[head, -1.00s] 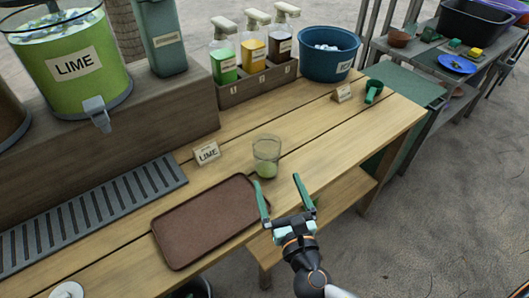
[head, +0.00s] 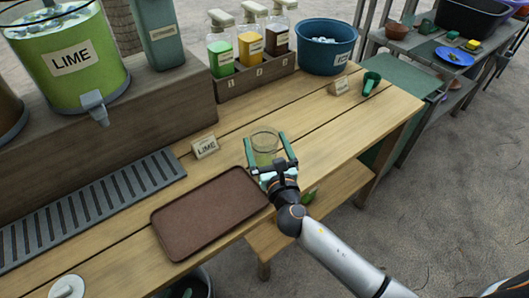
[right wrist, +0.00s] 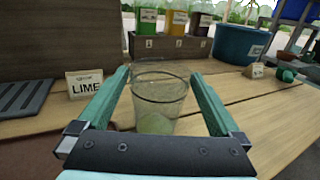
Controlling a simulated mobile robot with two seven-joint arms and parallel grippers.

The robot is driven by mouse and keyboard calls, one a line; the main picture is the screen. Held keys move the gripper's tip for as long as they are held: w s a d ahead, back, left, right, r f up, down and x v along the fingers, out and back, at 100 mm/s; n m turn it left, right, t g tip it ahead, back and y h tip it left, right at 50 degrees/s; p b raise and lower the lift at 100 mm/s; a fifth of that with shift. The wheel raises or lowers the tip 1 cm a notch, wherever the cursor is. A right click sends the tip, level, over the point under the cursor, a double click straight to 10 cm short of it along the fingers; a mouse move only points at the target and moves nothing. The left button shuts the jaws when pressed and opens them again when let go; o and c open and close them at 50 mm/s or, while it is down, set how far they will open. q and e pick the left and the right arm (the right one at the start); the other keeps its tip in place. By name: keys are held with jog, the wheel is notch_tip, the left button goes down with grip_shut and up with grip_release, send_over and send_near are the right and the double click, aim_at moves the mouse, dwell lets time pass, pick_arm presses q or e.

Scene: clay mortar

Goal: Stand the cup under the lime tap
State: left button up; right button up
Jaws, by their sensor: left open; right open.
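The clear cup (head: 264,147) stands upright on the wooden table, with something pale green low in it. My right gripper (head: 266,139) is open, with one green finger on each side of the cup. In the right wrist view the cup (right wrist: 158,98) is between the spread fingers (right wrist: 160,74); I cannot tell whether either touches it. The lime tap (head: 96,108) is on the front of the green LIME dispenser (head: 72,65), on a raised wooden shelf at the upper left. My left gripper is not in view.
A grey slotted drip grate (head: 92,210) lies below the tap. A brown tray (head: 208,213) lies left of my right gripper. A LIME card (head: 205,147) stands between grate and cup. Syrup bottles in a wooden rack (head: 255,80) and a blue tub (head: 327,48) stand behind.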

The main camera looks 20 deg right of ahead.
grip_shut()
dwell(0.8)
